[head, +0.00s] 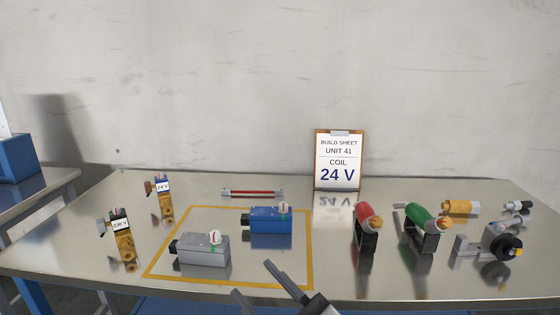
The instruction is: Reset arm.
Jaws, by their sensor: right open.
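My right gripper (262,284) comes in at the bottom middle of the head view. Its two dark fingers are spread apart with nothing between them, at the front edge of the table, in front of the yellow-outlined area. My left gripper is not in the view. No part of the right arm beyond the gripper's wrist end shows clearly.
A shiny table (345,270) carries a grey box unit (203,251) and a blue one (271,221) inside a yellow outline. Coils (122,240) (163,197) stand left, red (366,216) and green (417,218) parts right. A 24 V sheet (338,160) stands behind.

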